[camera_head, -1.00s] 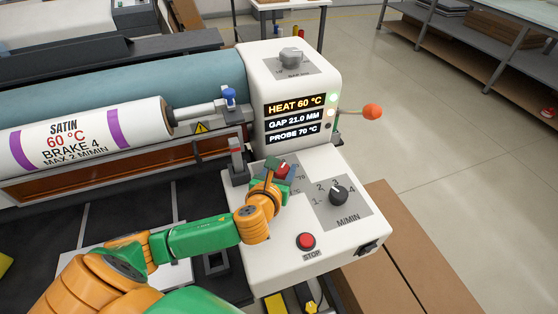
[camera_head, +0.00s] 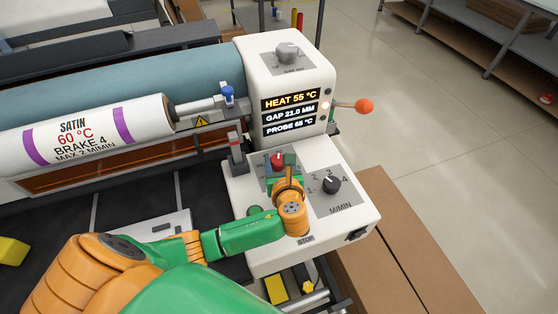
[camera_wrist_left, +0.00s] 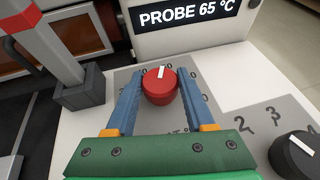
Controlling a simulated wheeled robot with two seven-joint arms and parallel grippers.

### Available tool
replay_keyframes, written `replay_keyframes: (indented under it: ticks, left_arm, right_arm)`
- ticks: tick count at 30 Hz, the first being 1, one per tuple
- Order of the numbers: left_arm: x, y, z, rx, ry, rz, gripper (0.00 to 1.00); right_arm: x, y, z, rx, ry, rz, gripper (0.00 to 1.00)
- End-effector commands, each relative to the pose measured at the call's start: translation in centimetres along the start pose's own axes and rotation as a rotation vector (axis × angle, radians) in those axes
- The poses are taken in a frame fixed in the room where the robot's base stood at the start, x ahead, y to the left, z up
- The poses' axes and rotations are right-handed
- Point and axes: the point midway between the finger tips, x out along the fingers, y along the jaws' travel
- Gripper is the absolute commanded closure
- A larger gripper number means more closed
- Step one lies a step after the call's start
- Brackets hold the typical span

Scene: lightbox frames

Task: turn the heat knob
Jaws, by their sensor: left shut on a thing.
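The heat knob is red with a white pointer mark, and it shows in the left wrist view (camera_wrist_left: 160,90) and in the head view (camera_head: 278,158). My left gripper (camera_wrist_left: 160,76) has one blue finger on each side of the knob and is shut on it. In the head view the gripper (camera_head: 281,170) comes from the front over the knob's panel and hides part of its scale. The display (camera_head: 291,112) reads HEAT 55 °C, GAP 21.0 MM and PROBE 65 °C. My right gripper is not in view.
A black speed knob (camera_head: 331,184) sits right of the heat knob. A grey gap knob (camera_head: 287,52) is on top of the housing. The roll label (camera_head: 75,135) reads SATIN 60 °C. My wrist hides the stop button.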

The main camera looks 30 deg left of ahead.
Motion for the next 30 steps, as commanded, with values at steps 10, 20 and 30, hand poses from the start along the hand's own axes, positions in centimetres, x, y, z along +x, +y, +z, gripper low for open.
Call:
replay_keyframes:
  ticks: [10,20,30]
  left_arm:
    - [0.0,-0.1,-0.5,0.004,0.012,-0.003,0.19]
    - [-0.2,-0.1,-0.3,0.003,0.007,-0.003,0.16]
    - [-7.1,-0.4,-0.7,0.003,0.010,-0.005,0.16]
  right_arm:
    - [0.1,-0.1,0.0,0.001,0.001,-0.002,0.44]
    - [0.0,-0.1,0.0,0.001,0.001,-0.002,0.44]
    - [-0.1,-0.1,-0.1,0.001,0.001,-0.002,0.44]
